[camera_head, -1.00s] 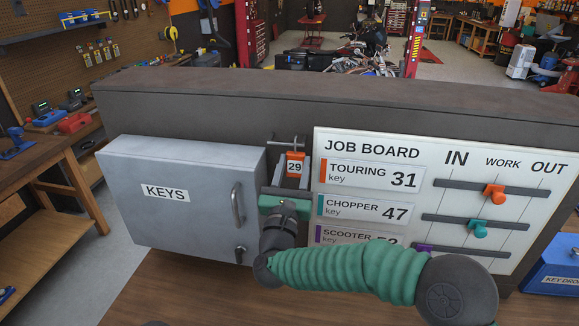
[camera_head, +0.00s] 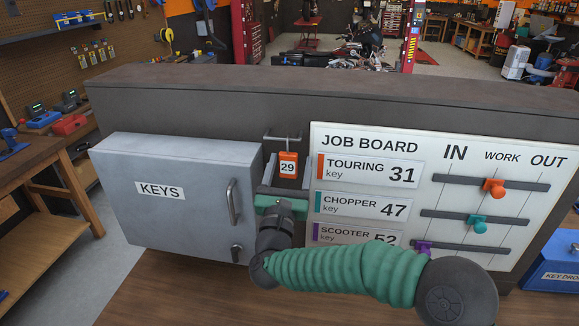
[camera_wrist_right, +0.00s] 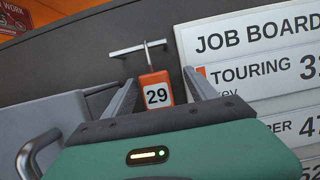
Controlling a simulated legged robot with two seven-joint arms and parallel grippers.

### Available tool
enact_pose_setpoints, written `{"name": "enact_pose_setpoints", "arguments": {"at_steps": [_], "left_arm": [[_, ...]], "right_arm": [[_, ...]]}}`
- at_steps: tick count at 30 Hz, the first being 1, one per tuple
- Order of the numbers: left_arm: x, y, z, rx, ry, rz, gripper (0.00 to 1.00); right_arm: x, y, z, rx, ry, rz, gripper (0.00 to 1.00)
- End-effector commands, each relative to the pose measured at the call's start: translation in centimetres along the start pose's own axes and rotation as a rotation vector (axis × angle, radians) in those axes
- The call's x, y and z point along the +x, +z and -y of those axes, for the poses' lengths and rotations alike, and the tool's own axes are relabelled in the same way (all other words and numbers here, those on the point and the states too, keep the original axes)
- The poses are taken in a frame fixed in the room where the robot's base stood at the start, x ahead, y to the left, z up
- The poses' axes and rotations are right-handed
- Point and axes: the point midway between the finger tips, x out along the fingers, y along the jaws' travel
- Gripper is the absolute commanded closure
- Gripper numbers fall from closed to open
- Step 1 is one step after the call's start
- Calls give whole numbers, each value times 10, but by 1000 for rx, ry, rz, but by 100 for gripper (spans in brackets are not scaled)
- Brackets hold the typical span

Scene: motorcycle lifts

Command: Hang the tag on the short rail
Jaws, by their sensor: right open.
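The orange tag (camera_head: 288,165) with a white "29" label hangs by its hook from the short rail (camera_head: 282,137), a small grey bar on the dark panel between the key cabinet and the job board. In the right wrist view the tag (camera_wrist_right: 156,93) hangs below the rail (camera_wrist_right: 140,48) by a thin metal hook. My right gripper (camera_head: 288,172) is open, with its fingers apart on either side of the tag. In the wrist view a gap shows between the tag and each finger of the gripper (camera_wrist_right: 158,88). My left gripper is not in view.
The grey KEYS cabinet (camera_head: 180,195) stands close on the left of my right gripper. The white job board (camera_head: 380,228) with coloured sliders is close on the right. A blue key drop box (camera_head: 553,272) sits at the far right. The wooden bench top is clear in front.

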Motion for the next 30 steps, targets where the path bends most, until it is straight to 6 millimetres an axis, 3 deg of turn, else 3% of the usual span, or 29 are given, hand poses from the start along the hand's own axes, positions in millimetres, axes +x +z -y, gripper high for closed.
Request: {"name": "enact_pose_setpoints", "arguments": {"at_steps": [4,7,15,21,25,30], "left_arm": [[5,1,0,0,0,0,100],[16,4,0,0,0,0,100],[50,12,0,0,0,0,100],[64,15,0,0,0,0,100],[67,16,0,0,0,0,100],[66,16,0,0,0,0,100]], "right_arm": [[-8,-2,0,0,1,-1,34],[-26,-5,0,-1,3,1,34],[-106,-6,0,1,5,2,34],[-152,-5,1,0,2,-1,34],[-165,-4,2,1,1,-2,34],[-167,-3,1,-13,8,-3,34]]}}
